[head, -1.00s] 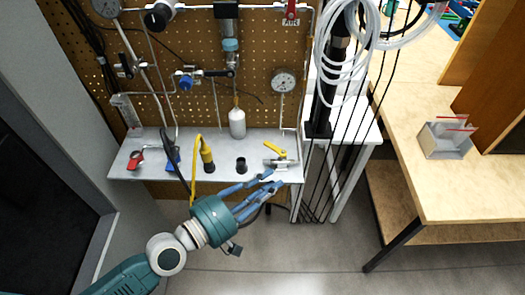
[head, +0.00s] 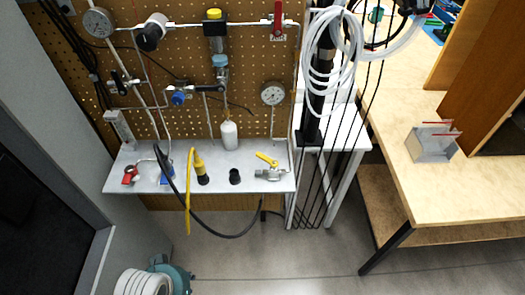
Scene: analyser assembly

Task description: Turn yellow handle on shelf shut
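The yellow handle (head: 267,159) sits on top of a silver valve (head: 270,174) near the right end of the grey wall shelf (head: 215,183). The handle slants from upper left to lower right, at an angle to the valve body, and nothing touches it. Part of my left gripper (head: 172,275) shows as teal housing at the bottom left edge, well below and left of the shelf, away from the handle. Its fingers cannot be made out, so its opening is unclear. My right gripper is not in view.
On the shelf stand a red-handled valve (head: 130,174), a blue-handled part (head: 167,175), a yellow-black tool (head: 200,169), a black cup (head: 235,176) and a white bottle (head: 229,135). Black cables hang to the right. A wooden table (head: 425,190) stands at far right. The floor before the shelf is clear.

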